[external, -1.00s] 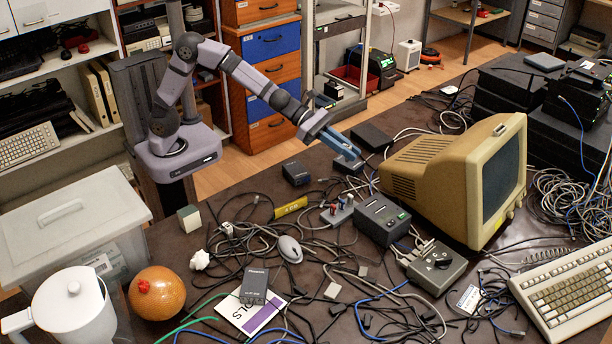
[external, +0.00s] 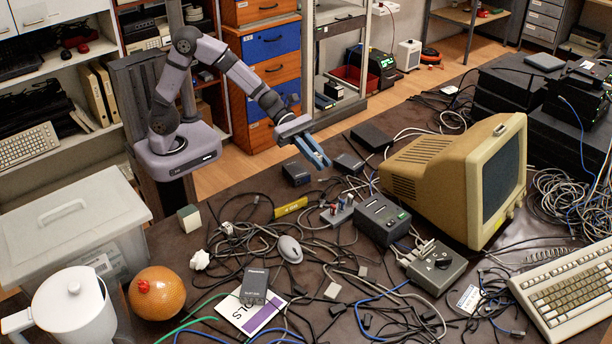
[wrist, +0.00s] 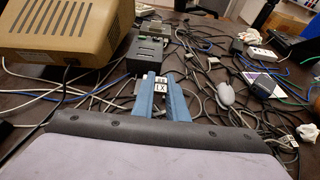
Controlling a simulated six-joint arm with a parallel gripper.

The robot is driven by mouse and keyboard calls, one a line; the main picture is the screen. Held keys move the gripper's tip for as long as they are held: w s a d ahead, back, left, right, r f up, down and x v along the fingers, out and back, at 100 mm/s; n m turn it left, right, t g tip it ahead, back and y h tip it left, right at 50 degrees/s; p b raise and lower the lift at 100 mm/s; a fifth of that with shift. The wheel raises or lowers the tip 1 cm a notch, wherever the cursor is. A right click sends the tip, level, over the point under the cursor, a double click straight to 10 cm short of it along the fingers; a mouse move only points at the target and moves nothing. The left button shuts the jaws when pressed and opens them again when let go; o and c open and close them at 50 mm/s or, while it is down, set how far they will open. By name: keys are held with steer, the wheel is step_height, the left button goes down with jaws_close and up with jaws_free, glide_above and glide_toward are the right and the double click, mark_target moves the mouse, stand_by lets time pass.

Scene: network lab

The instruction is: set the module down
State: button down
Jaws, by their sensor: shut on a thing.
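My gripper (external: 322,158) has blue fingers and is held in the air above the back part of the cluttered table, left of the beige monitor. In the wrist view, its fingers (wrist: 161,84) are shut on a small module (wrist: 161,86). The module's end shows black and white patches with letters on it. Most of its body is hidden between the fingers. In the external view I cannot make the module out at the fingertips.
A beige monitor (external: 425,170) stands right of my gripper. Dark boxes (external: 296,172) (external: 349,163) lie near and below it. A grey device (external: 382,219), a switch box (external: 436,266), a mouse (external: 289,249) and tangled cables cover the middle. Bare tabletop is scarce.

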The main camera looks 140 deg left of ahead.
steer(key=shift+f+b, duration=0.7)
steer(key=shift+f, duration=4.3)
steer(key=shift+f, duration=0.2)
steer(key=c, duration=1.8)
jaws_free()
steer(key=shift+o, duration=0.2)
steer(key=shift+r, duration=0.15)
